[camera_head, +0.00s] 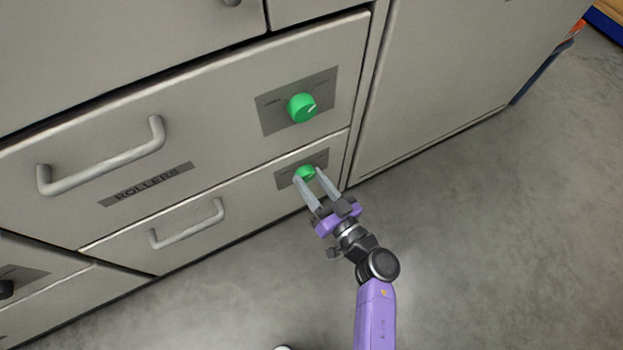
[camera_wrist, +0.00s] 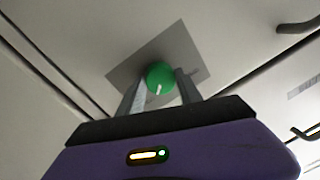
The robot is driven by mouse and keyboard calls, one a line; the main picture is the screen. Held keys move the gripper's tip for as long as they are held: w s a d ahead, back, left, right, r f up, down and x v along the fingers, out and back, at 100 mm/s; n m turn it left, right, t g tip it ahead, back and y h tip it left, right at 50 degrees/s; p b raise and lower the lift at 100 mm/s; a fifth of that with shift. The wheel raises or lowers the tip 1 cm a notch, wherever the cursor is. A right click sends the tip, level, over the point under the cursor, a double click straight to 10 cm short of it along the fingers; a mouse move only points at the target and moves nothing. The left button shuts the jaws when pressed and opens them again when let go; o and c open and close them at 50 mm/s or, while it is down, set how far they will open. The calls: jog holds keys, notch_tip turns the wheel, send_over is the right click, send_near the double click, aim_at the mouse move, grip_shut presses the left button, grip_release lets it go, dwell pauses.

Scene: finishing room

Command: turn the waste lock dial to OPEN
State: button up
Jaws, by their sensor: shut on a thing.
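A green dial (camera_head: 304,172) sits on a grey plate (camera_head: 322,158) at the right end of the lower drawer front (camera_head: 182,212). I cannot read a WASTE label on this drawer, nor the plate's markings. My gripper (camera_head: 308,177) is shut on this dial, one finger on each side. In the wrist view the round dial (camera_wrist: 160,74) sits between the fingers, and its white mark points down in the picture, toward my palm. The fingers partly hide the plate in both views.
The drawer above, labelled ROLLERS (camera_head: 146,184), has a larger green dial (camera_head: 302,108) and a bar handle (camera_head: 103,163). The lower drawer has its own handle (camera_head: 187,226). A black knob (camera_head: 6,289) shows at far left. Bare concrete floor (camera_head: 480,240) lies right.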

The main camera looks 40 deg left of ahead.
jog(key=n+p, duration=0.2)
jog(key=n, duration=0.1)
jog(key=shift+r+p, duration=0.25)
jog(key=shift+p, duration=0.05)
jog(key=n+h+p, duration=0.1)
jog(key=n+p, duration=0.1)
jog(key=n, duration=0.9)
jog(key=shift+s+f+t+h+p, duration=0.1)
jog(key=shift+s+t+h+p, duration=0.05)
jog(key=shift+t+h+p, duration=0.2)
jog(key=shift+n+t+b, duration=0.35)
jog(key=shift+n, duration=1.75)
jog(key=shift+a, duration=0.1)
jog(key=o, duration=1.4)
